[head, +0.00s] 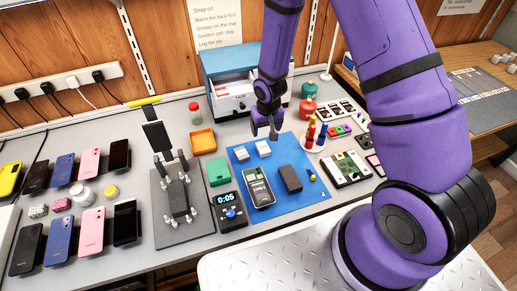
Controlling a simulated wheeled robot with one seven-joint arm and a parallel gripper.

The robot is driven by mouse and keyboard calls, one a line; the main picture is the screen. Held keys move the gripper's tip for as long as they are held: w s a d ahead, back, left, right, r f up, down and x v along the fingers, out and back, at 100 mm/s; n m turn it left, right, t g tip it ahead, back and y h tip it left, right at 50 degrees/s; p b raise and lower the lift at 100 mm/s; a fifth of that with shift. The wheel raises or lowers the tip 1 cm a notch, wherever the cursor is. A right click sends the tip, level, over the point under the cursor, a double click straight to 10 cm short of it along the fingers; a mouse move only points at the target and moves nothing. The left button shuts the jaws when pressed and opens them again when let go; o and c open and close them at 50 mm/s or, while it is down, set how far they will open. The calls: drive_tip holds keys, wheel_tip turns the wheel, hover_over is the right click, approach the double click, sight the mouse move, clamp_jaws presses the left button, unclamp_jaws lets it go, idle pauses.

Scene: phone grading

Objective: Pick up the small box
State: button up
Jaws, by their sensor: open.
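My gripper (264,132) points down above the back part of the blue mat (318,197), with its fingers apart and nothing seen between them. Two small white-grey boxes lie just below it on the mat, a left one (241,153) and a right one (263,149). A dark box (290,179) lies farther forward on the mat. I cannot tell which of these is the small box meant. No box touches the gripper as far as I can see.
A phone-like device (258,187) lies on the mat, beside a timer (230,210). A phone stand (178,198), an orange tray (202,141) and rows of phones are to the left. A round holder with colored tools (315,139) stands right.

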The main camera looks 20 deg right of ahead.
sight(263, 147)
drive_tip(key=shift+a+f, duration=0.15)
drive_tip(key=shift+f, duration=0.65)
drive_tip(key=shift+w+f, duration=0.25)
drive_tip(key=shift+f, duration=1.35)
drive_tip(key=shift+w+f, duration=0.2)
drive_tip(key=shift+f, duration=1.45)
drive_tip(key=shift+w+f, duration=0.25)
drive_tip(key=shift+f, duration=1.35)
drive_tip(key=c, duration=1)
